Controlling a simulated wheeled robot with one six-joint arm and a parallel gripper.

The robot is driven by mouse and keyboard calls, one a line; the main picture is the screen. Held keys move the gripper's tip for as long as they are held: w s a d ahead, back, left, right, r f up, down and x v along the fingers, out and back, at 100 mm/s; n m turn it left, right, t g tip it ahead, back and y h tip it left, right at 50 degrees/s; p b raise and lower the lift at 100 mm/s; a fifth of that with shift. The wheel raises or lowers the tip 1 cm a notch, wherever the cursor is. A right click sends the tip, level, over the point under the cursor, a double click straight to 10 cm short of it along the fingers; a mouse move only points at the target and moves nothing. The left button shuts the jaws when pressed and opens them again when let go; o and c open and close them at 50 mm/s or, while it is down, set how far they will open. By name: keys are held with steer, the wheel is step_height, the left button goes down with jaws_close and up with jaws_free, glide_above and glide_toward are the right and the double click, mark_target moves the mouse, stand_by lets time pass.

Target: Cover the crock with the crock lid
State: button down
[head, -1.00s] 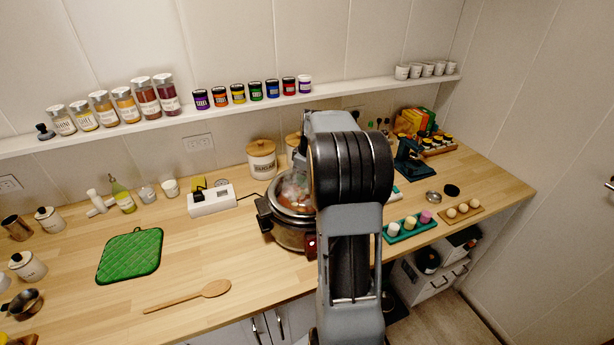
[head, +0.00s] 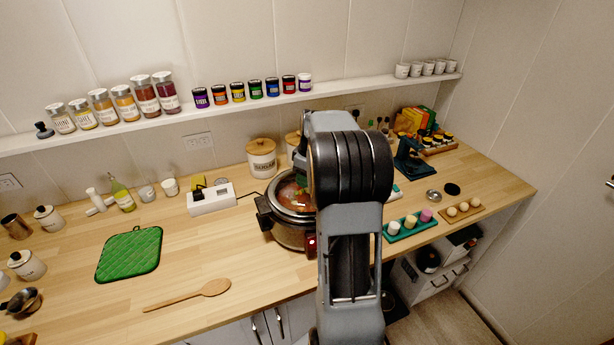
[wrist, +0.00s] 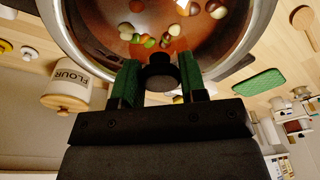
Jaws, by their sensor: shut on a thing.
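The crock (head: 288,234) is a dark and steel slow cooker with stew inside, on the counter left of my arm in the head view. A red light shows on its front. In the wrist view my gripper (wrist: 160,80) has green fingertips shut on the black knob of the crock lid (wrist: 160,74). The lid's clear glass lies over the crock's opening, and its steel rim (wrist: 236,58) and the stew show through and around it. My arm hides the crock's right part in the head view. I cannot tell whether the lid rests fully on the rim.
A wooden-lidded canister (head: 262,160) stands behind the crock, and a white power strip (head: 212,199) lies to its left. A green pot holder (head: 129,254) and wooden spoon (head: 190,295) lie left, with bare counter between.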

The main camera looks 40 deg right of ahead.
steer(key=shift+f, duration=0.15)
steer(key=c, duration=0.6)
jaws_free()
steer(key=shift+f, duration=0.1)
steer(key=r, duration=0.4)
steer(key=s+r+b, duration=0.1)
steer(key=r, duration=0.4)
steer(key=d+r, duration=0.1)
steer(key=r, duration=0.3)
steer(key=shift+s+r, duration=0.3)
steer(key=shift+r, duration=0.1)
